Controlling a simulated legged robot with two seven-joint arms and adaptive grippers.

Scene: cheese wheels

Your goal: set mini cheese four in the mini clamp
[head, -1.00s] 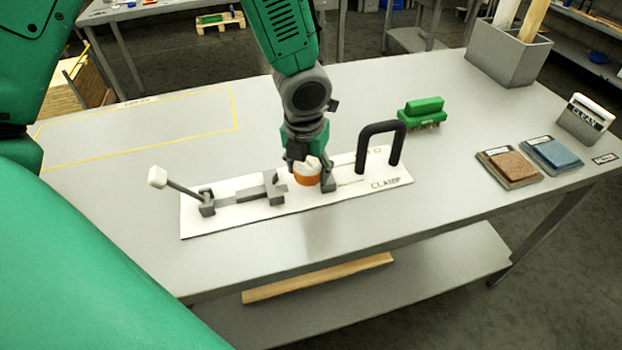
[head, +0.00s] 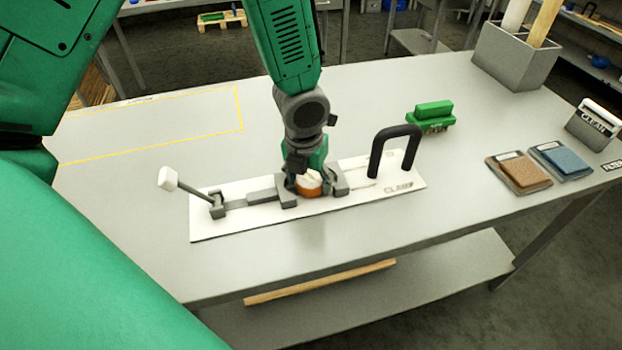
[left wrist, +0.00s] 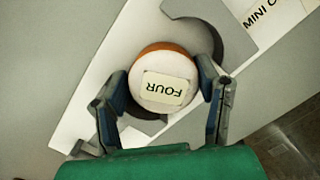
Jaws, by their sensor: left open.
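The mini cheese (head: 309,187), with an orange side and a pale top, sits between the two grey jaws of the mini clamp (head: 235,221) in the head view. In the left wrist view the cheese (left wrist: 165,82) shows a label reading FOUR. My left gripper (head: 306,171) is over it, open, with one finger on each side of the cheese in the left wrist view. I cannot tell whether the fingers touch it. Curved grey jaws of the clamp show beside the cheese. The gripper hides part of the cheese's top in the head view. My right gripper is not in view.
The clamp has a white-tipped lever (head: 168,180) at left and a black handle (head: 394,142) at right. A green brush (head: 431,115), brown pad (head: 522,171), blue pad (head: 562,158) and grey bin (head: 515,60) stand to the right. A yellow-outlined area at back left is clear.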

